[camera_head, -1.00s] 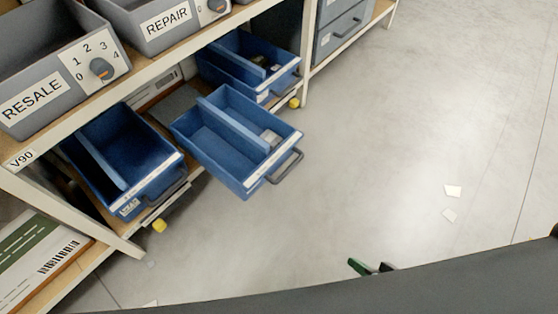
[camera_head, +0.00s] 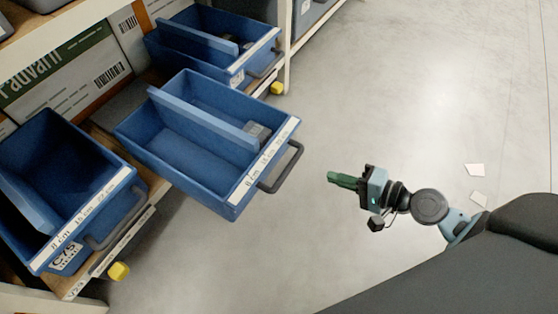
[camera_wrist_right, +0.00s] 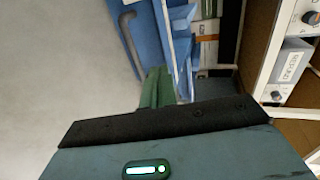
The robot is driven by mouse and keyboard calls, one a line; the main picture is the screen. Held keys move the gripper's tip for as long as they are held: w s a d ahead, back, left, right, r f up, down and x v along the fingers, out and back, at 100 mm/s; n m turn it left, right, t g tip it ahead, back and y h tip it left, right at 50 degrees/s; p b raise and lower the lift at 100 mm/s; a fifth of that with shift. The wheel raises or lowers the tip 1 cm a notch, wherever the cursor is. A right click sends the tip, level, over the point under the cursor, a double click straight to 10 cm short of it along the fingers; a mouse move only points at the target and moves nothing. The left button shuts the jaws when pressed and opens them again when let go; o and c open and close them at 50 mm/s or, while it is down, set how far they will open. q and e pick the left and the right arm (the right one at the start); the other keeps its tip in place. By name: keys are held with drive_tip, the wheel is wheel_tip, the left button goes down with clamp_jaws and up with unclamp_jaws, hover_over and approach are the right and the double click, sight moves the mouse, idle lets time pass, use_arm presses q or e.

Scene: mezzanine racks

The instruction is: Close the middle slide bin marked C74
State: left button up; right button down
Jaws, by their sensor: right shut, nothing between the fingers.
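The middle slide bin (camera_head: 180,165) is blue, has a lengthwise divider and a small grey item inside, and is pulled well out from the shelf. Its dark handle (camera_head: 285,172) is on the front, at the right. No C74 mark is readable on it. My right gripper (camera_head: 334,179) has green fingers, shut and empty, a short way right of the handle and apart from it. In the right wrist view the fingers (camera_wrist_right: 157,88) point toward a blue bin with a dark handle (camera_wrist_right: 129,42). My left gripper is not in view.
A blue bin marked C75 (camera_head: 28,245) is at the left, and another blue bin (camera_head: 200,52) is behind, partly out. Yellow pieces (camera_head: 119,271) show below the shelf edge. Open grey floor (camera_head: 370,90) lies to the right, with paper scraps (camera_head: 474,170).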

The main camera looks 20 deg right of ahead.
drive_tip(key=shift+w+f, duration=0.1)
drive_tip(key=shift+w, duration=0.05)
approach(276, 156)
drive_tip(key=x, duration=0.5)
drive_tip(key=shift+x, duration=0.75)
drive_tip(key=shift+a, duration=0.1)
